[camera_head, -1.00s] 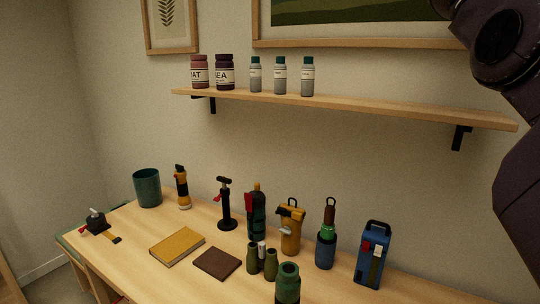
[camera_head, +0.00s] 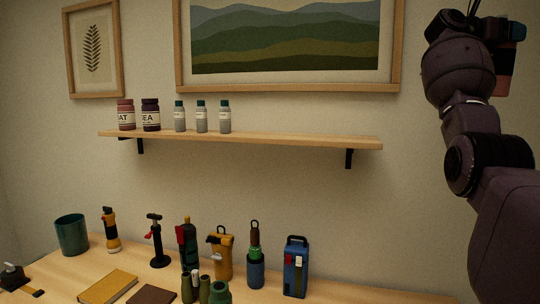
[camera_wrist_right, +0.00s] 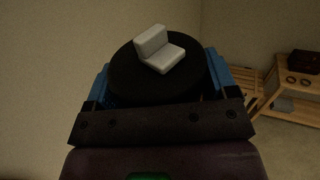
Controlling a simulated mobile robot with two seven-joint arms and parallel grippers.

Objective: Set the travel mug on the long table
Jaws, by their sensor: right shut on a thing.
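My right gripper (camera_head: 507,32) is raised high at the top right of the head view, well above the table. In the right wrist view its blue fingers (camera_wrist_right: 160,88) are shut on the travel mug, whose round black lid (camera_wrist_right: 126,78) with a grey flip tab faces that camera. In the head view, a dark and brownish part of the mug (camera_head: 505,62) shows beside the gripper; the rest is hidden or cut off. The long table (camera_head: 150,280) of light wood runs along the bottom of the head view. My left gripper is not in view.
The table holds a teal cup (camera_head: 72,235), a yellow book (camera_head: 108,287), a yellow flashlight (camera_head: 110,230), a black pump (camera_head: 156,242), several bottles and a blue box (camera_head: 296,268). A wall shelf (camera_head: 290,141) with jars juts out above. Right of the blue box looks clear.

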